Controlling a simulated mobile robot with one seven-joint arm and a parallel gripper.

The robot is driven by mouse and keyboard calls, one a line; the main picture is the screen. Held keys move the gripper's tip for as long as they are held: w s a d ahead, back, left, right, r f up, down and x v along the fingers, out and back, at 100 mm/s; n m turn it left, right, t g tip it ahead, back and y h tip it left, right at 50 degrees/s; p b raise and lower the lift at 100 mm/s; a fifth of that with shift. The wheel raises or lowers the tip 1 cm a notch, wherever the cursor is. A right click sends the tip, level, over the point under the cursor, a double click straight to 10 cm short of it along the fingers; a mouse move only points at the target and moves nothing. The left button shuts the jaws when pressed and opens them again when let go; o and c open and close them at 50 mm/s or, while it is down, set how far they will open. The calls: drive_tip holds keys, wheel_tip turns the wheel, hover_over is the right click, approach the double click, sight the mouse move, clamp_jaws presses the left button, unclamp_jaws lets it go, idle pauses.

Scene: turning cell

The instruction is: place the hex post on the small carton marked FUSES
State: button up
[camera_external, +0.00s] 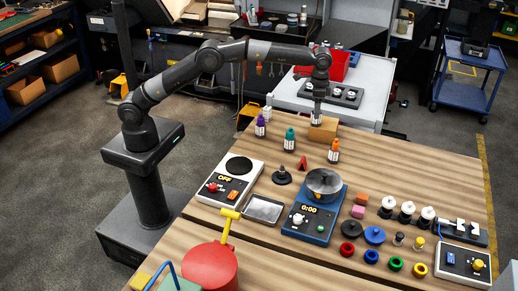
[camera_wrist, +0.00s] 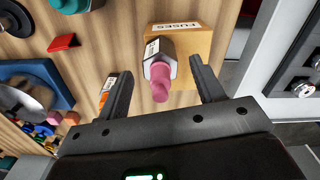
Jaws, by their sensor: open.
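The small carton marked FUSES (camera_external: 323,132) is a tan box at the far edge of the wooden table. In the wrist view its label shows on the carton (camera_wrist: 190,38). A grey hex-sided post with a pink rounded top (camera_wrist: 160,78) appears to stand on the carton, near its left side in the wrist view; its base contact is hidden. My gripper (camera_wrist: 160,82) is open, with one finger on each side of the post and visible gaps to both. In the external view my gripper (camera_external: 318,98) is directly above the carton and largely hides the post.
Bottles with purple (camera_external: 260,127), teal (camera_external: 290,138) and orange (camera_external: 333,151) caps stand near the carton. A red wedge (camera_external: 302,163), a blue scale (camera_external: 313,214) and a hot plate (camera_external: 228,184) are closer. A grey cabinet (camera_external: 372,92) stands behind the table.

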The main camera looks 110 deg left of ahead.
wheel_tip(320, 180, up, 8)
drive_tip(key=shift+f, duration=0.1)
drive_tip(key=shift+r, duration=0.55)
drive_tip(key=shift+d+r, duration=0.15)
drive_tip(key=shift+r, duration=0.15)
drive_tip(key=s+d+r+m+t, duration=0.1)
drive_tip(key=s+d+r, duration=0.6)
drive_tip(key=s+d, duration=0.15)
drive_tip(key=s+d+r+t, duration=0.2)
drive_tip(key=s+d+r, duration=0.45)
drive_tip(key=s, duration=0.35)
drive_tip(key=s+d+f+t, duration=0.1)
drive_tip(key=s+d+f, duration=0.2)
drive_tip(key=s, duration=0.6)
drive_tip(key=s+d+f+m, duration=0.1)
drive_tip(key=s+d+f, duration=0.2)
drive_tip(key=s+f, duration=0.3)
drive_tip(key=s+d+f+m+t, duration=0.1)
drive_tip(key=s+d+f, duration=0.2)
drive_tip(key=s, duration=1)
wheel_tip(320, 180, down, 3)
drive_tip(key=shift+s+r+t, duration=0.2)
drive_tip(key=shift+t, duration=0.1)
